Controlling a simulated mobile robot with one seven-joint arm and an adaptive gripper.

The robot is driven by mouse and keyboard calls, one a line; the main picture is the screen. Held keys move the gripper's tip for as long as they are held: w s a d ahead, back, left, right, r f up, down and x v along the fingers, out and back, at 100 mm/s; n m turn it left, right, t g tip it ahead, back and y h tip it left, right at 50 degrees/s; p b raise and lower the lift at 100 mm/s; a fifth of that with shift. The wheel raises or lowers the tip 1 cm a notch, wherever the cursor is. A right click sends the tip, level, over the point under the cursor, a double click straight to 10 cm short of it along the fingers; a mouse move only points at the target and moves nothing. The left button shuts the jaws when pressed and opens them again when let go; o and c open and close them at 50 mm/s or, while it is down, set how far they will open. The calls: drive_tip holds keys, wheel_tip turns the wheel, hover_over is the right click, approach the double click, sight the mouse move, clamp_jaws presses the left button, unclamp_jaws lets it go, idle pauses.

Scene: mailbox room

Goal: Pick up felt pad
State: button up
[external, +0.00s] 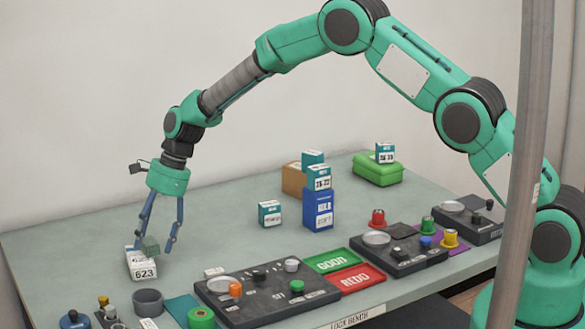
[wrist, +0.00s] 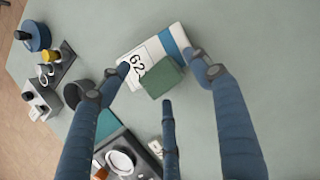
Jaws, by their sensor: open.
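A small dark green block, which looks like the felt pad (external: 150,247), is at the white box (external: 143,267) marked 623, on the left part of the bench. In the wrist view the felt pad (wrist: 163,81) overlaps the lower edge of the white box (wrist: 172,42), which has a blue stripe. Whether it rests on the box or stands just in front of it is unclear. My gripper (external: 154,248) points down with its fingers spread on either side of the pad. In the wrist view my gripper (wrist: 161,65) is open, with visible gaps between fingers and pad.
A dark control panel (external: 262,310) and a grey cup (external: 148,302) stand in front of the box. A blue box (external: 318,213), a small teal-and-white box (external: 269,213) and a green case (external: 378,172) stand further right. The bench behind my gripper is clear.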

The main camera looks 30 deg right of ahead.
sight(143, 242)
drive_tip(key=c, duration=1.1)
drive_tip(key=shift+r+p, duration=0.3)
drive_tip(key=shift+r, duration=0.45)
wheel_tip(143, 242, up, 2)
drive_tip(key=shift+r+p, duration=0.2)
drive_tip(key=shift+p, duration=0.25)
drive_tip(key=s+d+p, duration=0.1)
drive_tip(key=s+d, duration=0.3)
drive_tip(key=s, duration=0.2)
drive_tip(key=s+d+r+p, duration=0.1)
drive_tip(key=s+d, duration=0.3)
drive_tip(key=s, duration=0.3)
drive_tip(key=shift+s+d, duration=0.25)
drive_tip(key=shift+s, duration=0.05)
